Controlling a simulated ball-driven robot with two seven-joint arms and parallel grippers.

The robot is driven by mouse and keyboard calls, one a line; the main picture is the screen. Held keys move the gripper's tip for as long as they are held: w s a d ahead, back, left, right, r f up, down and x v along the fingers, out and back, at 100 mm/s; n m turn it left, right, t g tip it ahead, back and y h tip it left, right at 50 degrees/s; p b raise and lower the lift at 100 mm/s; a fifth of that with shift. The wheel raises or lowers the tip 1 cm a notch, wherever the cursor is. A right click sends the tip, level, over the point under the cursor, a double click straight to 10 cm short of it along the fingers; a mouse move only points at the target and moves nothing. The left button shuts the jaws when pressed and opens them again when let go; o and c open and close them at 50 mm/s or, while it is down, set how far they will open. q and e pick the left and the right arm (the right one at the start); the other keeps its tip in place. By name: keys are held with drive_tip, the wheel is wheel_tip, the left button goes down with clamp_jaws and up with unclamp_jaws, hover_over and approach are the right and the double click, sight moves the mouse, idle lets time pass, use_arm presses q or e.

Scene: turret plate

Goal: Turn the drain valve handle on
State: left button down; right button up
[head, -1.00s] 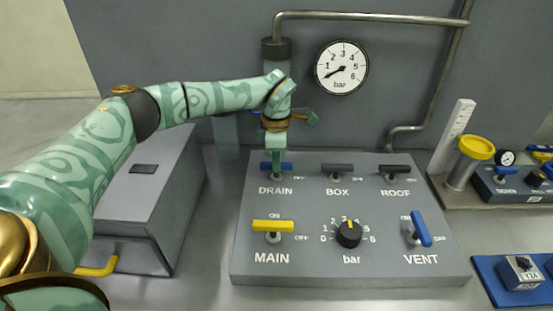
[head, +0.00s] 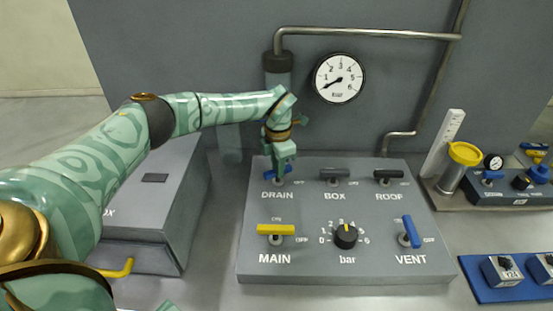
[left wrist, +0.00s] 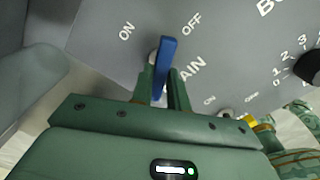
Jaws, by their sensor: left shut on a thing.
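The blue DRAIN handle (head: 268,175) sits at the top left of the grey valve panel (head: 380,275). My left gripper (head: 281,170) is over it from above and shut on it, hiding part of it in the head view. In the left wrist view the handle (left wrist: 166,58) stands between the two fingers (left wrist: 162,90). Its free end points between the printed ON and OFF marks, square to neither. My right gripper is not in view.
BOX (head: 335,174) and ROOF (head: 389,176) handles stand right of DRAIN. The yellow MAIN handle (head: 275,230), black bar knob (head: 345,236) and blue VENT handle (head: 411,231) are in front. A gauge (head: 339,78) hangs behind; a grey box (head: 150,215) stands left.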

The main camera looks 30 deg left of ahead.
use_arm(q)
drive_tip(key=n+p, duration=0.1)
drive_tip(key=n, duration=0.1)
drive_tip(key=n+p, duration=0.3)
drive_tip(key=n, duration=0.1)
drive_tip(key=shift+r+p, duration=0.25)
drive_tip(key=shift+p, duration=0.05)
drive_tip(key=n+p, duration=0.2)
drive_tip(key=n, duration=0.1)
drive_tip(key=shift+n, duration=0.4)
drive_tip(key=shift+w+f+n+p, duration=0.15)
drive_tip(key=shift+n+p, duration=0.45)
drive_tip(key=shift+n, duration=0.8)
drive_tip(key=c, duration=1.4)
unclamp_jaws()
drive_tip(key=shift+o, duration=0.2)
